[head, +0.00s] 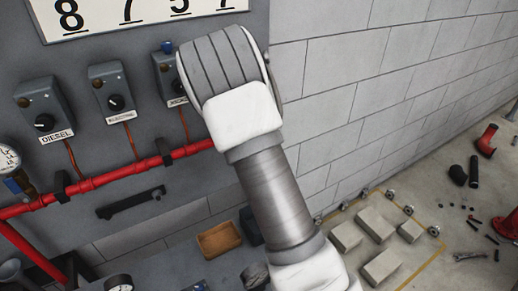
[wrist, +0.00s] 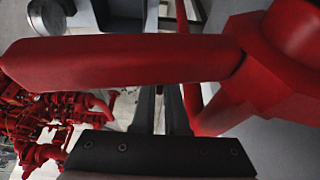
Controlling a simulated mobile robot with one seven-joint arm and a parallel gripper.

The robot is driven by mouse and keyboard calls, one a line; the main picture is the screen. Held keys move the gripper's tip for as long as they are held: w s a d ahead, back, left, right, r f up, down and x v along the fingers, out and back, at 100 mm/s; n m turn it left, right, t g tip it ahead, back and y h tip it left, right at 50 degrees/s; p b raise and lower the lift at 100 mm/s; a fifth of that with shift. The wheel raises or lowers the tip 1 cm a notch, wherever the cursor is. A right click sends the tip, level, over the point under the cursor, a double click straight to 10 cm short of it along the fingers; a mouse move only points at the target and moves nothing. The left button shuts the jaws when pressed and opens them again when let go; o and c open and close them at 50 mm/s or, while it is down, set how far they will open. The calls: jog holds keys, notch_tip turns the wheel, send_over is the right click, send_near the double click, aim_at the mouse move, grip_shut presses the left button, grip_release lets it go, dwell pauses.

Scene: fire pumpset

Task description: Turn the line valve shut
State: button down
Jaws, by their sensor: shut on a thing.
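The line valve's red lever (wrist: 130,62) crosses the wrist view from left to right, close to the camera. At its right end it meets a thick red valve body (wrist: 275,50). My gripper (wrist: 162,108) shows below the lever in the wrist view, its dark fingers running up behind it. It is shut on the lever; the lever hides the contact itself. In the head view my arm covers the middle, and neither my gripper nor this lever can be made out there.
A grey panel carries switch boxes (head: 113,90) and a red pipe (head: 110,176). A wooden tray (head: 218,240) sits below. Grey blocks (head: 382,266) lie on the floor at right, with loose fittings beyond. Red pipework (wrist: 45,115) shows at left in the wrist view.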

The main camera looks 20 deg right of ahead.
jog(key=c, duration=0.9)
grip_release()
jog(key=shift+c, duration=0.2)
jog(key=v, duration=1.7)
jog(key=shift+r+b, duration=0.25)
jog(key=shift+b, duration=0.15)
jog(key=shift+c, duration=0.3)
